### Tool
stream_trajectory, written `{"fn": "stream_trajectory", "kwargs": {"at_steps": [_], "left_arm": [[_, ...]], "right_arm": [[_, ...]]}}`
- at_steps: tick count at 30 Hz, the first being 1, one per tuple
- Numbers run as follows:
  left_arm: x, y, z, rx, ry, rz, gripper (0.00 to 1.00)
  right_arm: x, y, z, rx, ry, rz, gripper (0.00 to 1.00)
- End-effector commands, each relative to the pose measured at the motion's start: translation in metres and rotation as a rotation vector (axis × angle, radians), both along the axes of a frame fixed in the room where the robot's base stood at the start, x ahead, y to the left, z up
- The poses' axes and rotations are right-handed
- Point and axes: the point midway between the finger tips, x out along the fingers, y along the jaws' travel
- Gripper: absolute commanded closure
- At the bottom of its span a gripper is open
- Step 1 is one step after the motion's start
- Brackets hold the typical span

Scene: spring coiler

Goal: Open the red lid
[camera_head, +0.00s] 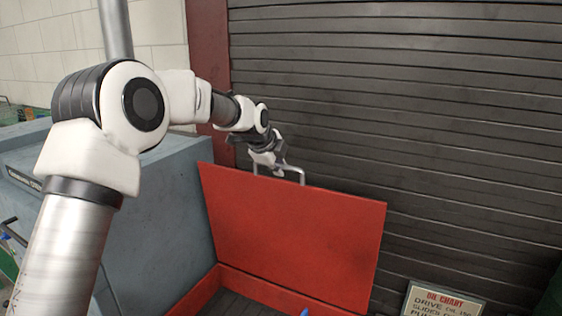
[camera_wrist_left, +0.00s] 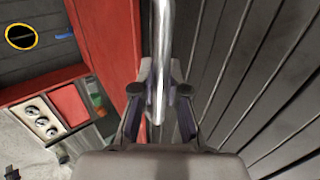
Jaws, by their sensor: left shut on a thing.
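The red lid (camera_head: 295,235) stands raised, close to upright, on the red box (camera_head: 262,287) in the head view. A metal handle (camera_head: 293,170) sticks up from its top edge. My left gripper (camera_head: 274,168) is at the handle and is shut on it. In the left wrist view the handle (camera_wrist_left: 161,62) runs between the fingers of my left gripper (camera_wrist_left: 159,95), with the red lid (camera_wrist_left: 107,42) just to the left. The box is open, and part of its dark inside shows below the lid. My right gripper is not in view.
A grey shutter wall (camera_head: 400,110) stands close behind the lid. A blue-grey machine (camera_head: 165,200) stands left of the box. A sign (camera_head: 443,302) is at the lower right. A panel with dials (camera_wrist_left: 42,119) shows in the left wrist view.

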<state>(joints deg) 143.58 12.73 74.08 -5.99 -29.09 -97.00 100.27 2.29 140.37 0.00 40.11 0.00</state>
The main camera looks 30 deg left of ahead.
Motion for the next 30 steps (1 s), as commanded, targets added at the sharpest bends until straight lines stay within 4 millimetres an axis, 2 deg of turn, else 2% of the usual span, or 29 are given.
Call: {"fn": "stream_trajectory", "kwargs": {"at_steps": [1, 11, 12, 14, 15, 25, 30], "left_arm": [[-0.002, -0.001, -0.006, -0.002, 0.015, -0.001, 1.0], [-0.003, -0.001, -0.007, -0.002, 0.017, -0.001, 1.0], [-0.003, -0.001, -0.006, -0.002, 0.016, -0.001, 0.84], [-0.002, -0.001, -0.006, -0.002, 0.015, -0.001, 0.62], [-0.002, -0.001, -0.005, -0.001, 0.014, 0.0, 0.61], [-0.004, -0.001, 0.001, -0.001, 0.008, -0.001, 0.61], [-0.022, -0.001, 0.024, 0.001, 0.007, -0.002, 0.61]], "right_arm": [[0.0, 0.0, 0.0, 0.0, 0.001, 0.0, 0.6], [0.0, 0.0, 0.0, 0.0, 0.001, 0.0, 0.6], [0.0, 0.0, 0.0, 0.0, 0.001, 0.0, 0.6], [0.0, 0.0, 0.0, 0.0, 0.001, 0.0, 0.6], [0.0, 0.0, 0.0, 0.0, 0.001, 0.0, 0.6], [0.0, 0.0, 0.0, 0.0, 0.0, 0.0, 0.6], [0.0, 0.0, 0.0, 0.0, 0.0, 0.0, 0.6]]}}
